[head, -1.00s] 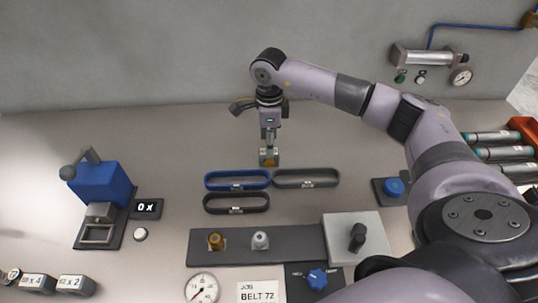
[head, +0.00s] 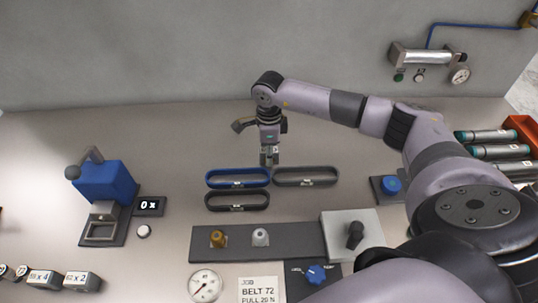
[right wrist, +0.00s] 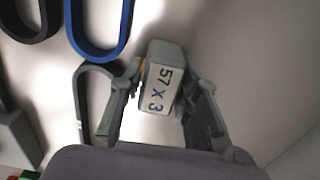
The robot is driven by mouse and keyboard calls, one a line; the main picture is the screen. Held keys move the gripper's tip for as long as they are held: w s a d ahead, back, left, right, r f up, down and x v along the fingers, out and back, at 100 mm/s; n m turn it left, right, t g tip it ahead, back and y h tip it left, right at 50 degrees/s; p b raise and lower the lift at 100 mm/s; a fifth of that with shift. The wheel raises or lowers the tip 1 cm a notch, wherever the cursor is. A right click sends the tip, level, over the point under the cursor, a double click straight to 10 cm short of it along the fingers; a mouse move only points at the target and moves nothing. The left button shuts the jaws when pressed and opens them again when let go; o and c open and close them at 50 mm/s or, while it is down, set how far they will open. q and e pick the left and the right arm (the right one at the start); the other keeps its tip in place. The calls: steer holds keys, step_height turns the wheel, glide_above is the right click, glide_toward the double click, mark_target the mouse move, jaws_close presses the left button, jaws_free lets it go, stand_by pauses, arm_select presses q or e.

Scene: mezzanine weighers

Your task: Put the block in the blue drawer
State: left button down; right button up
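My right gripper (head: 268,158) points down at the counter, just behind the belt loops. In the right wrist view a grey block (right wrist: 162,80) with a white "57 X 3" label and a bit of yellow on its side sits between its fingers (right wrist: 163,90). The fingers are close on both sides; I cannot tell whether they grip it. In the head view the fingers mostly hide the block. I see no blue drawer in either view. My left gripper is not in view.
A blue belt loop (head: 238,184) and two dark loops (head: 305,183) (head: 237,208) lie in front of the gripper. A blue hand press (head: 105,182) stands left. Labelled blocks (head: 80,281) lie front left. A dark rail (head: 290,240) crosses the front.

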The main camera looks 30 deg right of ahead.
jaws_close()
steer(key=shift+w+r, duration=0.1)
steer(key=shift+r, duration=0.1)
stand_by(0.3)
